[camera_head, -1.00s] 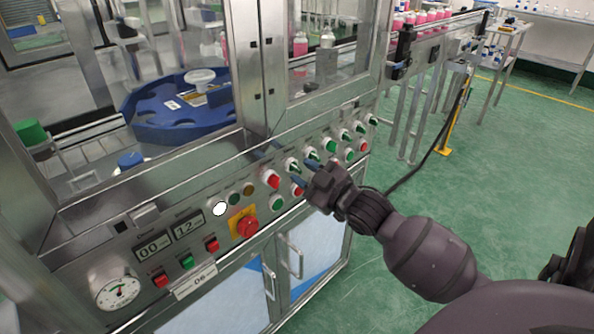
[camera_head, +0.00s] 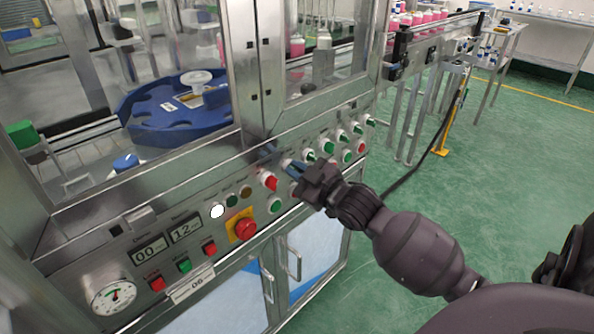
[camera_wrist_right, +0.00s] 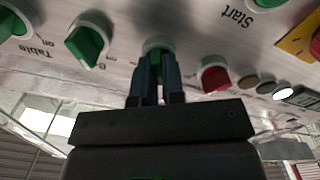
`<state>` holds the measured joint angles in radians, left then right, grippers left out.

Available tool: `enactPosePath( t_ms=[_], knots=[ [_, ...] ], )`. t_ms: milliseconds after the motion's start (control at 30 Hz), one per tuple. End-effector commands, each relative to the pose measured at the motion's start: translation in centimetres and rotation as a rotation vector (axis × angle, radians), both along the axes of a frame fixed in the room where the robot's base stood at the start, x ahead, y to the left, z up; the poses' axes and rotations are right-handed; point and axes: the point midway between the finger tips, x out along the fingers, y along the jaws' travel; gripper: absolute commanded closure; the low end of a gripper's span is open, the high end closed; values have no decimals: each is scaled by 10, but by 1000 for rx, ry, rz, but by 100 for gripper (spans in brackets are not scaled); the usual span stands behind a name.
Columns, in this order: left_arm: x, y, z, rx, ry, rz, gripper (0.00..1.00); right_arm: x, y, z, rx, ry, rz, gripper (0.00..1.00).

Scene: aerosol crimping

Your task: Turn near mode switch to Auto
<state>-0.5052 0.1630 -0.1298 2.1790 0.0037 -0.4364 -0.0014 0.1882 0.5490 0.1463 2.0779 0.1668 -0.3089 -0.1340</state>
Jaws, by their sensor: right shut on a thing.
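The near mode switch (camera_wrist_right: 157,43) is a green knob on a white round base. In the right wrist view it is mostly hidden behind the blue-grey fingers of my right gripper (camera_wrist_right: 155,72), which are shut on it. In the head view my right gripper (camera_head: 289,168) reaches to the panel between a red switch (camera_head: 268,180) and another green switch (camera_head: 309,155), hiding most of the held knob. The held knob's setting cannot be read. My left gripper is not in view.
The steel panel has a red emergency button (camera_head: 244,229) on a yellow plate and a pressure gauge (camera_head: 114,296). Several green switches run along the row to the right. A green button (camera_head: 275,204) sits below the red switch. The green floor at right is open.

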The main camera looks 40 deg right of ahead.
Motion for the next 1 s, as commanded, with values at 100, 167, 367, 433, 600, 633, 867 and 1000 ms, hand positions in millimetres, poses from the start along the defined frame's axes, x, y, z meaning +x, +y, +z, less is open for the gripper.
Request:
enactPosePath(
  t_ms=[100, 167, 367, 433, 600, 633, 867, 1000],
  knots=[
    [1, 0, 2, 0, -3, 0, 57, 0, 0, 1, 11, 0, 0, 100],
    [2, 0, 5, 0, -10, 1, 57, 0, 0, 2, 23, 0, 1, 100],
    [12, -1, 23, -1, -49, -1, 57, 0, 0, 7, 109, 2, 0, 100],
    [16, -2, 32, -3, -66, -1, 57, 0, -1, 9, 156, 4, -1, 100],
    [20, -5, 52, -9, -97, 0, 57, 0, -1, 10, 301, 15, 1, 100],
    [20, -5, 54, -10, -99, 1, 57, 0, -2, 10, 330, 17, 0, 100],
    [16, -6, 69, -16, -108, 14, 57, 1, -3, 9, 547, 36, 0, 100],
    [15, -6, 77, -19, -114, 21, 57, 0, -3, 7, 675, 49, 1, 100]
  ],
)
